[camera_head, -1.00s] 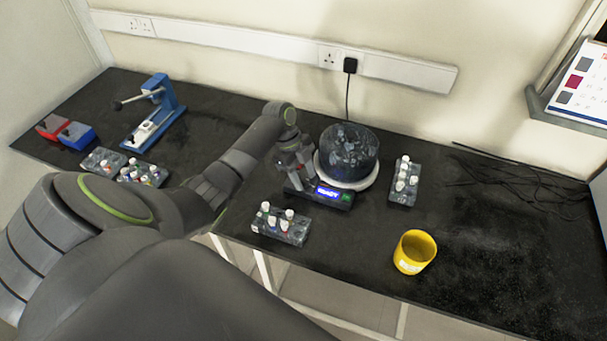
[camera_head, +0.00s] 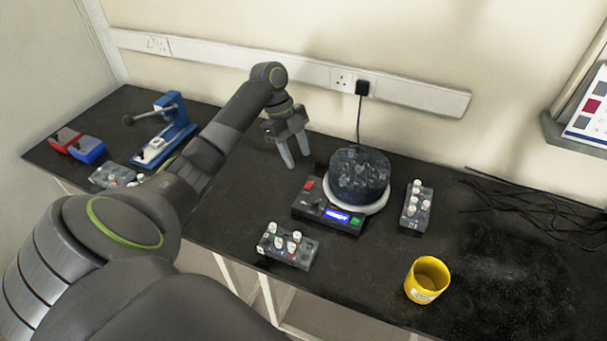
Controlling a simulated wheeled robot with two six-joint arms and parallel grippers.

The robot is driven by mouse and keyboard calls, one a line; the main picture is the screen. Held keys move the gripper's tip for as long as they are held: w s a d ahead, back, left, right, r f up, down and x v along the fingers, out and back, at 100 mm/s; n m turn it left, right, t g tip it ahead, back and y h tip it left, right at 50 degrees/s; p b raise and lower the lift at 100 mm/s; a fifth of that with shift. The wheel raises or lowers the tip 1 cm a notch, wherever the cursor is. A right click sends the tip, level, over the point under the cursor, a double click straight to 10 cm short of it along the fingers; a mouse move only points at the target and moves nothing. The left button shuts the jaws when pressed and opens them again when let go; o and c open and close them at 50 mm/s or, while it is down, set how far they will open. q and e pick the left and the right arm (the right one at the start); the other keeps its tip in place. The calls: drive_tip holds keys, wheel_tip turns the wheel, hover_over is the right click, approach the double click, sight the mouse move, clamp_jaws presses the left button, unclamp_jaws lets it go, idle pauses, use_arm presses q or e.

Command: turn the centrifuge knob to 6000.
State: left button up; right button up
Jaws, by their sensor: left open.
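The centrifuge (camera_head: 359,178) stands on the black bench, with a dark round body on a white ring. Its front panel has a lit blue display (camera_head: 337,216) that is too small to read, a red button (camera_head: 309,185), a green button (camera_head: 355,221) and a dark knob (camera_head: 313,199) on the left part of the panel. My left gripper (camera_head: 297,164) is open and empty, fingers pointing down, behind and left of the panel and apart from the knob. My right gripper is not in view.
A vial rack (camera_head: 287,247) stands in front of the centrifuge and another (camera_head: 416,206) to its right. A yellow cup (camera_head: 426,280) is near the front edge. A blue press (camera_head: 164,132) stands at left. Black cables (camera_head: 530,205) lie at right.

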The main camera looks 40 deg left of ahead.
use_arm(q)
drive_tip(key=shift+v, duration=1.45)
